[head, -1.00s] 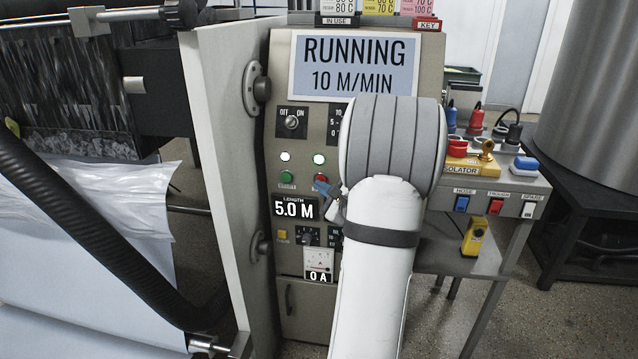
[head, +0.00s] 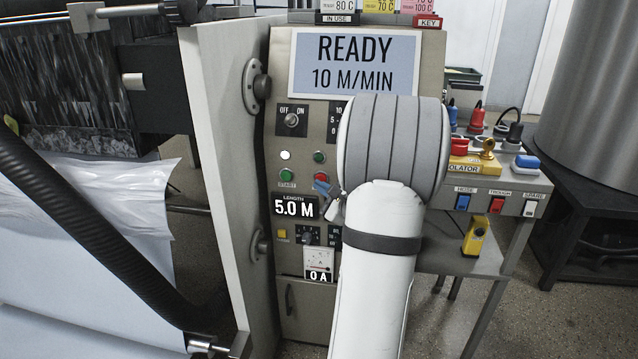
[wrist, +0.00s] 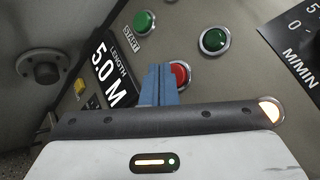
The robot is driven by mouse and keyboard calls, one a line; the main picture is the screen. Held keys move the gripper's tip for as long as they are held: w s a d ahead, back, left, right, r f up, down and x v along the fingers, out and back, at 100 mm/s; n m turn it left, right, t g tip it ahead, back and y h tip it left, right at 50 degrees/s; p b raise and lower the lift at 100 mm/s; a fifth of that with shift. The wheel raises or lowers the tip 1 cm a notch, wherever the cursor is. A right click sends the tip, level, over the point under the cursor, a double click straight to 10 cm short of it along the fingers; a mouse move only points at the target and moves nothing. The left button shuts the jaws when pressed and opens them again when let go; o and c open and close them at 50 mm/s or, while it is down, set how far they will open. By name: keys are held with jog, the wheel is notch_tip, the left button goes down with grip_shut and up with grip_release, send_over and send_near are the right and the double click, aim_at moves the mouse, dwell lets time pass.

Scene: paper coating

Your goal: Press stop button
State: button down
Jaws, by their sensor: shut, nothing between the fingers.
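The red stop button (head: 320,176) is on the grey control panel (head: 290,217), right of the green START button (head: 287,174). In the wrist view the red button (wrist: 181,73) is partly hidden behind my blue fingertips. My gripper (head: 325,188) is shut and empty, its fingertips right at the button; I cannot tell whether they touch it. In the wrist view my gripper (wrist: 158,82) points at the panel just left of the button's middle. The display (head: 353,65) reads READY, 10 M/MIN.
A length readout (head: 294,208) shows 5.0 M, close below the fingertips. A white lamp (head: 285,155) is lit; the green lamp (head: 319,157) is dark. A side bench (head: 487,262) with an isolator and switches stands right. A black hose (head: 80,220) crosses the left.

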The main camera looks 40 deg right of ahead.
jog(key=shift+s+a, duration=0.2)
jog(key=shift+a, duration=0.05)
jog(key=s+a+b, duration=0.2)
jog(key=s+a, duration=0.1)
jog(key=shift+a, duration=0.3)
dwell(0.3)
dwell(0.7)
jog(key=s+a+r+n+g+y+p, duration=0.25)
jog(key=a+n+p, duration=0.2)
jog(key=a, duration=0.45)
jog(key=s+a+r+n+g+y+p, duration=0.1)
jog(key=a+r+n+g+y+p, duration=0.35)
jog(key=a, duration=0.55)
jog(key=s+a+r+n+g+y+p, duration=0.1)
jog(key=a+r+n+g+y+p, duration=0.15)
jog(key=a+n, duration=0.45)
jog(key=s+a+r+n+g+h+p, duration=0.3)
jog(key=s+a+n+g+p, duration=0.2)
jog(key=s+a+p, duration=0.25)
jog(key=s+d+r+n+h+p, duration=0.3)
jog(key=s+r+n+h+p, duration=0.2)
jog(key=r+n, duration=0.1)
jog(key=shift+s+r, duration=0.25)
